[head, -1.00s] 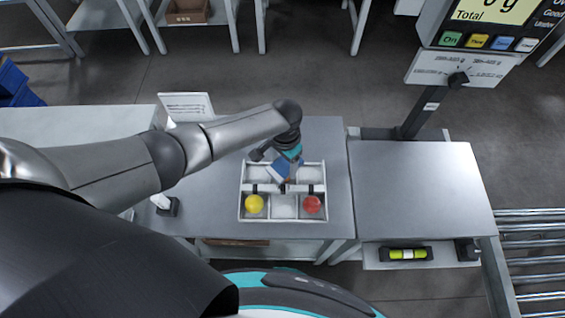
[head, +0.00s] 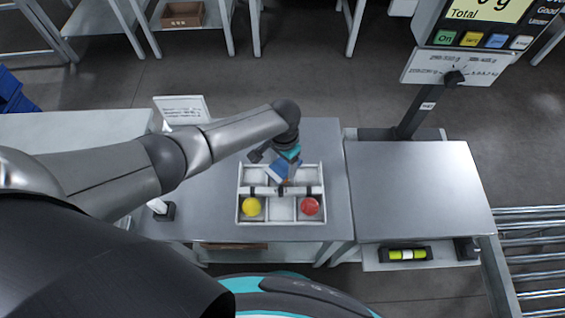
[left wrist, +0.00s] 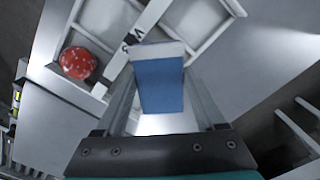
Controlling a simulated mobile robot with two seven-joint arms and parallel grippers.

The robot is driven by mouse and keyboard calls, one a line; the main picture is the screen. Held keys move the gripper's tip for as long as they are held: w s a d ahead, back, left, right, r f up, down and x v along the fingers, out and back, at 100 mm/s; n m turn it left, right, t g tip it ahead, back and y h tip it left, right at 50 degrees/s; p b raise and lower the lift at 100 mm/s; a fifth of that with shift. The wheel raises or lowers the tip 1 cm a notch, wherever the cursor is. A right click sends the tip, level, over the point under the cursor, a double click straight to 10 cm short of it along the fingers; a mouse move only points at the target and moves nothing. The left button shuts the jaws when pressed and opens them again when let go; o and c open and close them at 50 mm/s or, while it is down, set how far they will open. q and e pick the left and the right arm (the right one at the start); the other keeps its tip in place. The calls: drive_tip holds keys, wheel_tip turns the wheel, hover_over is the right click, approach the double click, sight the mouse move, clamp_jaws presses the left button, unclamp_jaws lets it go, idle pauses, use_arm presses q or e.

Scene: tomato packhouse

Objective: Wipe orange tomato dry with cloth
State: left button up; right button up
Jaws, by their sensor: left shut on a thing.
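My left gripper (head: 284,177) is shut on a blue cloth (head: 278,170) over the back middle of a white divided tray (head: 239,205). In the left wrist view the cloth (left wrist: 162,88) hangs between the fingers (left wrist: 160,75) as a blue piece with a pale far edge. A small orange patch shows beside the cloth in the head view; whether it is the orange tomato I cannot tell. A yellow tomato (head: 251,207) lies in the front left compartment. A red tomato (head: 310,206) with pale specks lies in the front right one. My right gripper is not in view.
The front middle compartment looks empty. A sign (head: 182,109) stands behind the tray at the left. A scale with a display (head: 484,22) stands at the right above a bare metal table (head: 420,190). A roller conveyor (head: 530,255) is at the far right.

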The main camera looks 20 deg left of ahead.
sight(275, 173)
use_arm(q)
drive_tip(key=shift+f, duration=0.3)
drive_tip(key=shift+s, duration=0.15)
drive_tip(key=shift+s+a+p, duration=0.45)
drive_tip(key=shift+s+p, duration=0.25)
drive_tip(key=shift+s+a+p, duration=0.2)
drive_tip(key=shift+s+p, duration=0.15)
drive_tip(key=shift+s, duration=0.15)
drive_tip(key=shift+f, duration=0.1)
drive_tip(key=shift+w+d, duration=0.1)
drive_tip(key=shift+w+d+f+b, duration=0.1)
drive_tip(key=shift+w+d+b, duration=0.3)
drive_tip(key=shift+w+b, duration=0.45)
drive_tip(key=shift+w+d, duration=0.1)
drive_tip(key=shift+w, duration=0.15)
